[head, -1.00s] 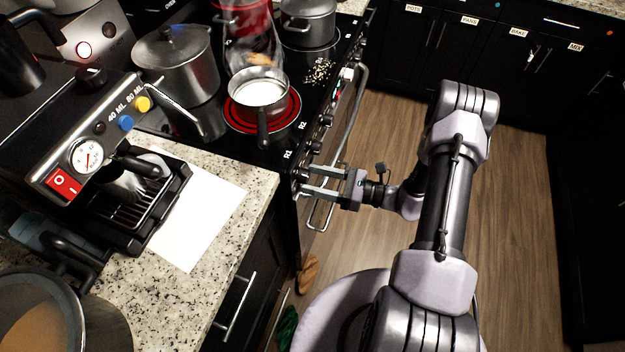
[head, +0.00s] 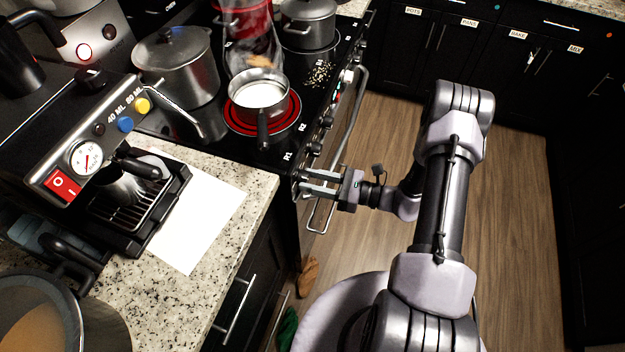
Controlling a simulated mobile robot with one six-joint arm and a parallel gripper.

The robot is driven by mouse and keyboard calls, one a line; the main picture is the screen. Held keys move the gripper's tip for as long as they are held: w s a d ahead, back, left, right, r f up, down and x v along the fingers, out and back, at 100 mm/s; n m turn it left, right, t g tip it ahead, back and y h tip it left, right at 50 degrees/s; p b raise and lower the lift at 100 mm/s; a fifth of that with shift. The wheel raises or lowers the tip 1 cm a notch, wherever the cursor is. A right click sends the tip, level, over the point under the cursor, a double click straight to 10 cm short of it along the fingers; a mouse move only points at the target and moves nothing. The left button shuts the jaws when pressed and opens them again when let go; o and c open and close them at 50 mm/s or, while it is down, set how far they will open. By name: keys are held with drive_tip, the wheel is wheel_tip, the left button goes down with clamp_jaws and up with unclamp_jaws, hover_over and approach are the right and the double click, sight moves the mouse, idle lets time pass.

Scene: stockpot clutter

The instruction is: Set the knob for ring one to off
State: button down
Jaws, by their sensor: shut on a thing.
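The black stove (head: 232,146) stands at centre left, with labels R1 and R2 on its top near the front edge. The knob for ring one (head: 298,176) is the nearest knob on the front panel, below the R1 label, and is mostly hidden by the fingers. My gripper (head: 304,181) reaches it from the right and is shut on it. The knob's pointer cannot be made out. A ring (head: 238,122) glows red under a saucepan (head: 262,97) of white liquid.
More knobs (head: 315,149) and a long oven handle (head: 352,128) run along the stove front. A lidded pot (head: 175,68) and other cookware stand at the back. A coffee machine (head: 100,165) and white paper (head: 200,218) are on the granite counter. The wooden floor at right is clear.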

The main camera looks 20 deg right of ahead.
drive_tip(key=shift+n+h+b, duration=0.3)
drive_tip(key=shift+n+b, duration=0.75)
drive_tip(key=shift+n, duration=2.95)
drive_tip(key=c, duration=0.9)
unclamp_jaws()
drive_tip(key=shift+w+d, duration=0.1)
drive_tip(key=shift+r, duration=0.1)
drive_tip(key=p+v, duration=0.3)
drive_tip(key=v, duration=1.4)
drive_tip(key=shift+d, duration=0.15)
